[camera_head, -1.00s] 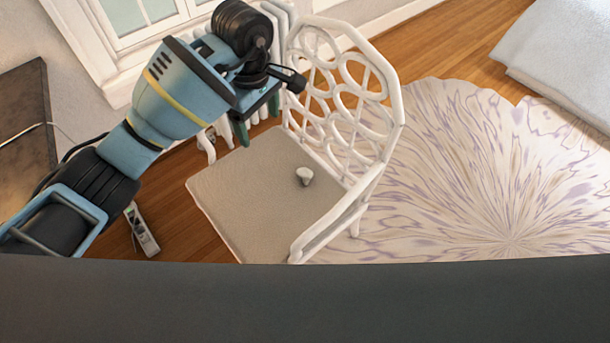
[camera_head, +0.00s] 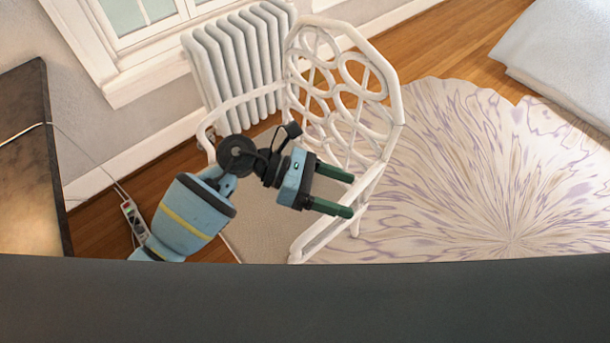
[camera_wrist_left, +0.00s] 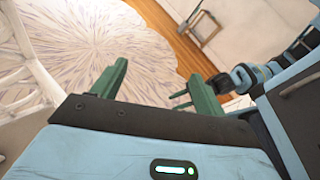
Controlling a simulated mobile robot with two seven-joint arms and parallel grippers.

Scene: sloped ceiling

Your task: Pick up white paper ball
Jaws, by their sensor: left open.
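The white paper ball does not show clearly now. The spot on the chair seat (camera_head: 262,225) where it lay is covered by my left gripper (camera_head: 350,195) in the head view. That gripper is open and empty. Its two green fingers are apart and point right, over the white chair's (camera_head: 397,110) seat and toward its back. The left wrist view also shows these fingers spread (camera_wrist_left: 158,72), with the patterned rug beyond. My right gripper (camera_wrist_left: 176,100) shows there partly behind a left finger; its two green fingers look apart.
The chair's openwork back and armrests stand around the seat. A white radiator (camera_head: 235,60) stands behind the chair. A dark table (camera_head: 30,150) is at left, with a power strip (camera_head: 134,220) and cord near it. The rug (camera_head: 500,180) at right is clear.

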